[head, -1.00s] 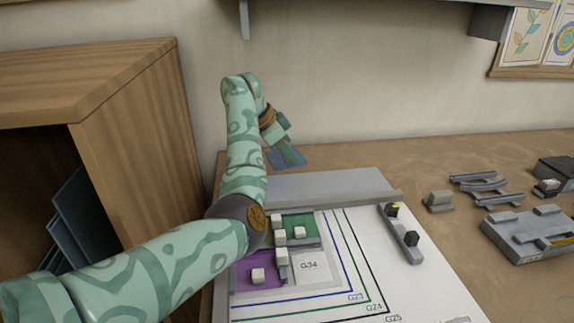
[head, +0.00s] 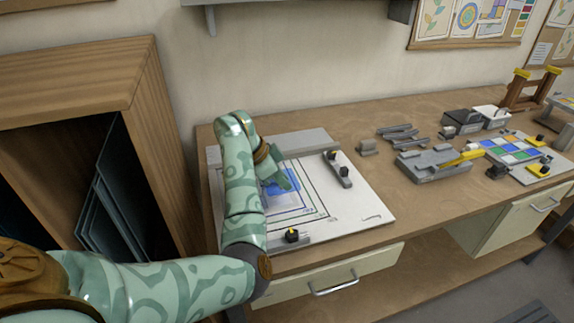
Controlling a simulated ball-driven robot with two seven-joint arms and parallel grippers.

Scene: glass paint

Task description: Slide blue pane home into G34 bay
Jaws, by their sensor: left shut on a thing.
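My left gripper (head: 281,180) is over the white layout board (head: 365,213) and is shut on the blue pane (head: 284,191). The pane is small, flat and translucent blue, and appears low over the nested outlines of the board. I cannot tell whether it touches the board. The G34 bay and the green and purple panes beside it are hidden behind my left arm and the gripper. My right gripper is not in view.
A grey bar with dark knobs (head: 338,169) lies on the board's right part, and a black knob (head: 292,236) stands at its front edge. A grey fixture (head: 436,165) and a coloured pane panel (head: 511,149) lie further right. A wooden cabinet (head: 150,110) stands close on the left.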

